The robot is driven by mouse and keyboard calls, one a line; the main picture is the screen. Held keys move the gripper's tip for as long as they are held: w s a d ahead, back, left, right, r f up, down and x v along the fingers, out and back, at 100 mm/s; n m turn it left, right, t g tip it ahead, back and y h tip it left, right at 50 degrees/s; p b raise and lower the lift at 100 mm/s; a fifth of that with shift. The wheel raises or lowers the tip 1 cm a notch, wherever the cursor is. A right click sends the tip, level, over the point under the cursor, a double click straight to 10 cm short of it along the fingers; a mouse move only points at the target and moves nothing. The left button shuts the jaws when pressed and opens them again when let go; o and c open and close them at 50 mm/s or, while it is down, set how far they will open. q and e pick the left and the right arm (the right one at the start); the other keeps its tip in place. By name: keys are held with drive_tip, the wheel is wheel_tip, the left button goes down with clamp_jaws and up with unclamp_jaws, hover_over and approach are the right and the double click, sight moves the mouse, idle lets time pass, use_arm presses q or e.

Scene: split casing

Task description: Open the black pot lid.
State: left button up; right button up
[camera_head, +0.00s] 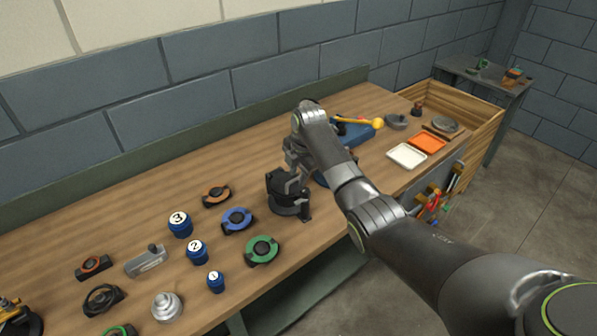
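My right arm comes in from the right and reaches over the workbench. Its dark gripper (287,184) points down at a black round object (288,208) near the bench middle, which looks like the black pot. The gripper covers the top of this object, so I cannot make out its lid or whether the lid is raised. The fingers blend with the black object, and I cannot tell whether they are open or closed on it. My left gripper is not in view.
Green (262,250), blue (237,220) and orange (216,195) ringed parts lie left of the gripper, with numbered blue knobs (197,252) beyond. White (406,156) and orange (428,143) trays stand at the right. A blue object (357,132) is partly behind my arm.

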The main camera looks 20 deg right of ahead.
clamp_jaws()
